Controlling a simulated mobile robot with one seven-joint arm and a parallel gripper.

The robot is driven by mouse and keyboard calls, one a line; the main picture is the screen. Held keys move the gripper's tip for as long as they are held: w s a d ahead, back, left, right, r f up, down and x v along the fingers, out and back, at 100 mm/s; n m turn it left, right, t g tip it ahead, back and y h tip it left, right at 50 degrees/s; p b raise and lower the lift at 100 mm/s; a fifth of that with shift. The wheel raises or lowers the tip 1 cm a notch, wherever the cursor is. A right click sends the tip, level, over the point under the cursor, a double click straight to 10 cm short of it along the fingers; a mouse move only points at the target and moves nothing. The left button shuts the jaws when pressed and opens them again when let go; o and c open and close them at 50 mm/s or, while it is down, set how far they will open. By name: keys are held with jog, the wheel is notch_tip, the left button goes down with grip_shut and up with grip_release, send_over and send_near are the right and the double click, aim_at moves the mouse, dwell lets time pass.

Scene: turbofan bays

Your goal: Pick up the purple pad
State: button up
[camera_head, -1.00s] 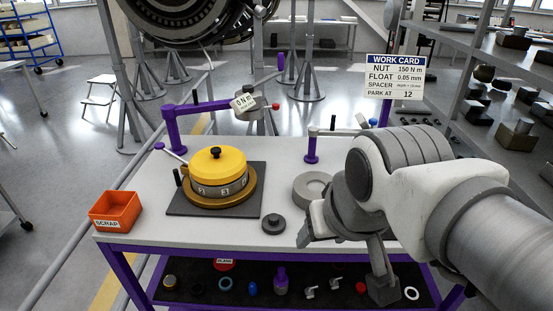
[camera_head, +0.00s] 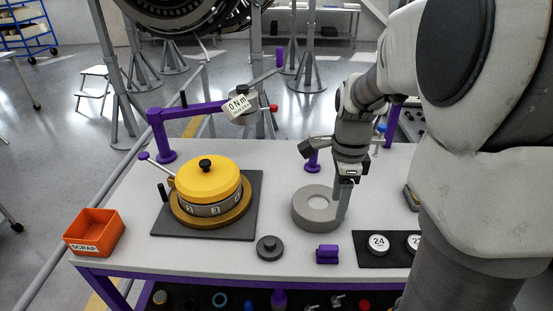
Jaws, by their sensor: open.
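A small purple pad (camera_head: 327,254) lies near the front edge of the white table, right of a dark knobbed disc and left of a black mat. My gripper (camera_head: 342,216) points down at the right rim of a grey ring, behind and a little right of the pad. Its jaws are open with nothing seen between them. Whether it touches the ring cannot be told. The pad is in full view and apart from my gripper.
The grey ring (camera_head: 316,208) and dark disc (camera_head: 269,248) stand nearby. A black mat (camera_head: 370,259) bears white discs. A yellow-topped unit (camera_head: 208,180), an orange scrap bin (camera_head: 94,233) and a purple-armed fixture (camera_head: 190,112) stand to the left. My arm hides the table's right end.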

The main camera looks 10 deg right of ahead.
aim_at(329, 247)
notch_tip(329, 247, down, 13)
jog(key=shift+r+b, duration=0.1)
jog(key=shift+b, duration=0.65)
notch_tip(329, 247, down, 4)
jog(key=shift+w+f, duration=0.1)
jog(key=shift+f, duration=0.05)
grip_shut()
